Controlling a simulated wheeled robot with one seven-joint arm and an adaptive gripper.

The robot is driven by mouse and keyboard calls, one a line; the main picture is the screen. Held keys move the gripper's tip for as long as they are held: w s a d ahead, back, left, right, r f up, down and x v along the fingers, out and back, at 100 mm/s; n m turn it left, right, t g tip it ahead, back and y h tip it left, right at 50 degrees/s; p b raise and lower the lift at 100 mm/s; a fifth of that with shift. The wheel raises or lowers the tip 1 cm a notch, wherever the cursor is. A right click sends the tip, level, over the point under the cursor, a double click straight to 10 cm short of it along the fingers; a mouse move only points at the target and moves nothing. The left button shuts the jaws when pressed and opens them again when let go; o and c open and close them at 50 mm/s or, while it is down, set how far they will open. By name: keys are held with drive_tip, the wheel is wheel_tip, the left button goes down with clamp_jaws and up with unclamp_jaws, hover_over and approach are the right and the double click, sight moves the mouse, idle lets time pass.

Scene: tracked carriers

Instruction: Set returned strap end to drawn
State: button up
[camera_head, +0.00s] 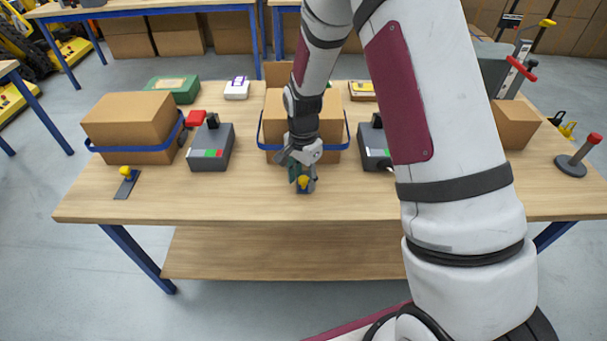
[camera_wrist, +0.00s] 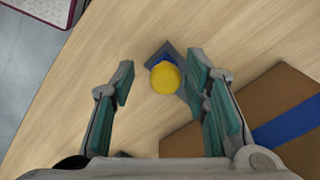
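Two cardboard boxes with blue straps stand on the table, a left box (camera_head: 128,118) and a middle box (camera_head: 273,110). A yellow-knobbed dark strap end (camera_head: 127,180) lies in front of the left box. A second yellow knob (camera_head: 303,181) on a dark plate is in front of the middle box, and it also shows in the wrist view (camera_wrist: 165,78). My gripper (camera_head: 302,168) is over this second knob, open, pointing down. In the wrist view the knob lies between the two spread fingers (camera_wrist: 163,86), apparently without contact. Part of the middle box is hidden behind my arm.
A grey device with red and green marks (camera_head: 210,147) stands between the boxes. A similar one (camera_head: 374,146) is right of the middle box, partly behind my arm. A red-knobbed post (camera_head: 577,158) stands at the right. The table's front strip (camera_head: 220,205) is clear.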

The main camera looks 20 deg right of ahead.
sight(303, 180)
drive_tip(key=shift+w+d, duration=0.1)
drive_tip(key=shift+w, duration=0.05)
drive_tip(key=shift+r, duration=0.25)
wheel_tip(303, 180, up, 12)
drive_tip(key=shift+f, duration=0.2)
idle(0.5)
drive_tip(key=s+r+n+t, duration=0.1)
drive_tip(key=s+r+n, duration=0.2)
drive_tip(key=s+r, duration=0.45)
drive_tip(key=s+r+n+t, duration=0.1)
drive_tip(key=s+r+n, duration=0.3)
drive_tip(key=s, duration=0.6)
drive_tip(key=s+d+r+n+t, duration=0.1)
drive_tip(key=s+r+n, duration=0.4)
drive_tip(key=s, duration=0.6)
wheel_tip(303, 180, up, 2)
drive_tip(key=shift+s+d+r+n+t+p, duration=0.15)
drive_tip(key=shift+d+r+n+t+p, duration=0.2)
drive_tip(key=shift+t, duration=0.35)
drive_tip(key=shift+a, duration=0.1)
